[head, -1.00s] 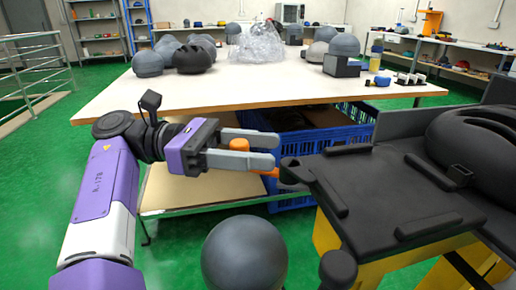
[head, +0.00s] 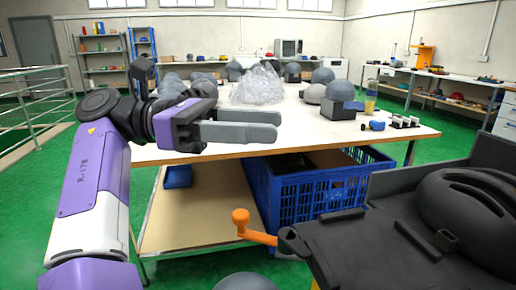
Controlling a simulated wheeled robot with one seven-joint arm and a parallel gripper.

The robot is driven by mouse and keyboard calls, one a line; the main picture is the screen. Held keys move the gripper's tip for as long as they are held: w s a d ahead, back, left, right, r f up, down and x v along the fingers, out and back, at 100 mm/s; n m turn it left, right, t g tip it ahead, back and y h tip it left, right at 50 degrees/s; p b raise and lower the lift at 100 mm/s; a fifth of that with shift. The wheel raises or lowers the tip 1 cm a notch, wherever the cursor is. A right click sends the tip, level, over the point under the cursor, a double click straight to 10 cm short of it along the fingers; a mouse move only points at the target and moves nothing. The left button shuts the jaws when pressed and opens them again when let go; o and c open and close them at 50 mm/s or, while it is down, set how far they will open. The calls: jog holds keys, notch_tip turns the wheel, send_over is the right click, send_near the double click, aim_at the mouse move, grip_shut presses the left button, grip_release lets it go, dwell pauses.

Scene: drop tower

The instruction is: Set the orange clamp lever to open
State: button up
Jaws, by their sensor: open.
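The orange clamp lever (head: 256,233) sticks out to the left from a dark pivot (head: 292,242) at the near left corner of the black drop tower platform (head: 350,255). Its round knob is at the left end and points up. My gripper (head: 277,127) is open, with its two grey fingers pointing right. It is above the lever in the picture, clear of it and empty, in front of the table edge.
A white table (head: 400,132) with helmets, dark headforms and a clear plastic bag stands behind. A blue crate (head: 310,197) sits under it. A black helmet (head: 470,210) rests at the platform's right. Green floor lies open at left.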

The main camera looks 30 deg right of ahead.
jog(key=shift+r+p, duration=0.4)
jog(key=shift+r, duration=1.35)
